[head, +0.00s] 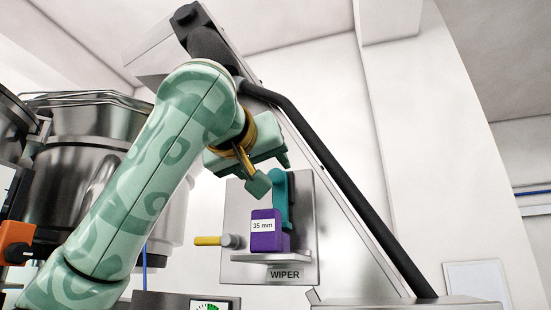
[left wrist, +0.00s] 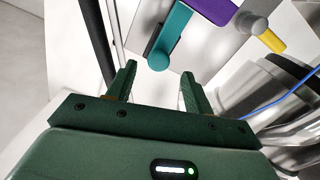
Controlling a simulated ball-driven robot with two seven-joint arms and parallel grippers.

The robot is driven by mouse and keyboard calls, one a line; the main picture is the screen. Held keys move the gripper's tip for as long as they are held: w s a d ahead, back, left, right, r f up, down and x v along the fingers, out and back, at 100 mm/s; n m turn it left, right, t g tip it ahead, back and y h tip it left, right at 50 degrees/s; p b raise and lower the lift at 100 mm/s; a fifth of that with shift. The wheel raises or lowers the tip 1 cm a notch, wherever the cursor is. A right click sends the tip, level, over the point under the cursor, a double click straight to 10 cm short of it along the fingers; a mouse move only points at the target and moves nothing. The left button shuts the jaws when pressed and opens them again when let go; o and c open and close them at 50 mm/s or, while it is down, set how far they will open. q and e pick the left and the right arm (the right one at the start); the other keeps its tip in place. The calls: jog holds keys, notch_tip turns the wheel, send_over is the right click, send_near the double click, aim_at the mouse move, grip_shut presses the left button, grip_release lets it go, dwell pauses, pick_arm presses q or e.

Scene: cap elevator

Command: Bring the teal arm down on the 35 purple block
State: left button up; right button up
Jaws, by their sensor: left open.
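The purple block (head: 264,240), labelled 35 mm, sits on a small ledge of the metal plate marked WIPER. The teal arm (head: 281,205) stands nearly upright at the block's right side, its upper end above the block's top. My left gripper (head: 272,174) is open and empty close to the teal arm's upper end; one finger overlaps that end in the head view, and contact cannot be told. In the left wrist view the teal arm's rounded end (left wrist: 160,59) shows just beyond and between the fingertips (left wrist: 158,74). The purple block (left wrist: 209,12) is at that view's top edge. My right gripper is not in view.
A yellow-tipped handle (head: 209,241) sticks out left of the block. The metal plate (head: 302,258) backs it. A black bar (head: 350,195) slopes down on the right. A large steel vessel (head: 80,135) stands at the left, behind my left arm.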

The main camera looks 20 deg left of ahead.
aim_at(275, 181)
pick_arm(q)
jog(key=w+p, duration=0.1)
jog(key=w, duration=0.1)
jog(key=w+p, duration=0.1)
jog(key=w, duration=0.1)
jog(key=shift+r, duration=0.2)
jog(key=shift+w+d, duration=0.15)
jog(key=shift+w, duration=0.15)
jog(key=shift+w+p, duration=0.3)
jog(key=shift+p, duration=0.2)
jog(key=shift+w+f, duration=0.2)
jog(key=shift+w, duration=0.15)
grip_shut()
jog(key=f+b, duration=0.1)
jog(key=b, duration=0.1)
jog(key=shift+d+f+b, duration=0.1)
jog(key=shift+f+b, duration=0.05)
jog(key=shift+b, duration=0.15)
grip_release()
jog(key=shift+s, duration=0.15)
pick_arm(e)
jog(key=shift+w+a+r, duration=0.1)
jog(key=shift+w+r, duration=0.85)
